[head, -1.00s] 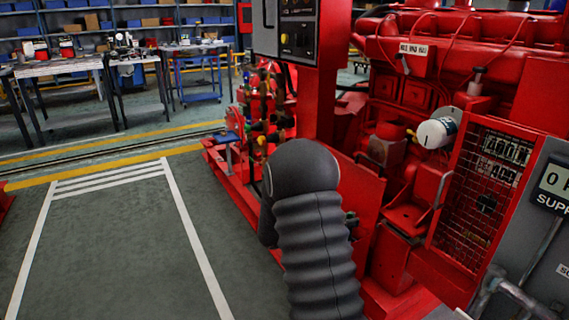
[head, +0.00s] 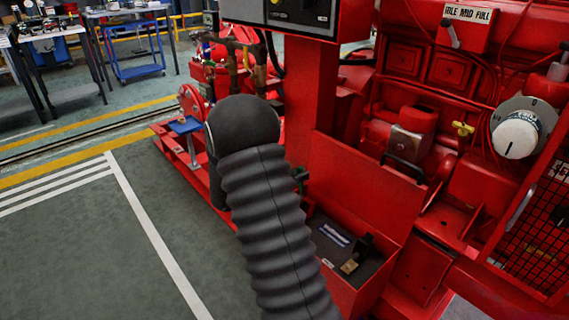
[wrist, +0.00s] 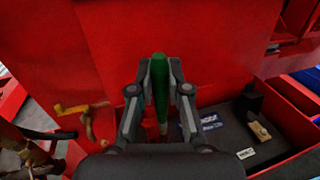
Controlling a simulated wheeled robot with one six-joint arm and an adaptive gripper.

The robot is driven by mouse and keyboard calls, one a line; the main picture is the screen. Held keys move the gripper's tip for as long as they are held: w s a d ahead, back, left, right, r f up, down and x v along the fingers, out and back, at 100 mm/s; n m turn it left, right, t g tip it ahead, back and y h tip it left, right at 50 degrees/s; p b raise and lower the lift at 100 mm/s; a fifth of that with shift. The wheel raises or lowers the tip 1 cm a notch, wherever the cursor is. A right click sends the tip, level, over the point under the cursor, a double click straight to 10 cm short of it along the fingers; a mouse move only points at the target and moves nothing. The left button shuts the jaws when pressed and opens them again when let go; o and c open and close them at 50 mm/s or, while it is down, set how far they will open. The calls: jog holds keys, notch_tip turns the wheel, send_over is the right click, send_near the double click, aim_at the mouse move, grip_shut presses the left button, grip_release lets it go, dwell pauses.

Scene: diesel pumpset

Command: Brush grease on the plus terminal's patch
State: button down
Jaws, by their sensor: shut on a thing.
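My gripper (wrist: 160,68) is shut on an upright green-handled tool, seemingly the brush (wrist: 159,95), in the wrist view. Its lower end runs down between the fingers, and its tip is hard to make out. In the head view my dark arm hides the gripper; a small green piece (head: 300,178) shows at its right edge. Right of the gripper in the wrist view is an open red box (wrist: 300,112) with a dark surface inside (wrist: 222,146). A black upright part (wrist: 249,101) and a tan block (wrist: 259,131) are on it. I cannot identify the plus terminal or its patch.
A red panel (wrist: 165,30) stands close beyond the gripper. A yellow-handled fitting (wrist: 72,108) is at left. In the head view, the red engine with a white round dial (head: 515,135) stands right of the box (head: 340,287). Open grey floor (head: 80,255) lies at left.

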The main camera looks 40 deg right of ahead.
aim_at(302, 186)
jog(key=shift+g, duration=0.3)
jog(key=f+b, duration=0.1)
jog(key=f, duration=0.1)
jog(key=f+b, duration=0.2)
jog(key=f, duration=0.1)
jog(key=d+f+b, duration=0.1)
jog(key=f+b, duration=0.1)
jog(key=f, duration=0.1)
jog(key=shift+s+d, duration=0.1)
jog(key=shift+s, duration=0.3)
jog(key=shift+w, duration=0.3)
jog(key=r+p, duration=0.2)
jog(key=r, duration=0.1)
jog(key=s+a+r+p, duration=0.1)
jog(key=shift+s+r, duration=0.1)
jog(key=shift+r, duration=0.2)
jog(key=shift+r+p, duration=1)
jog(key=shift+r, duration=0.75)
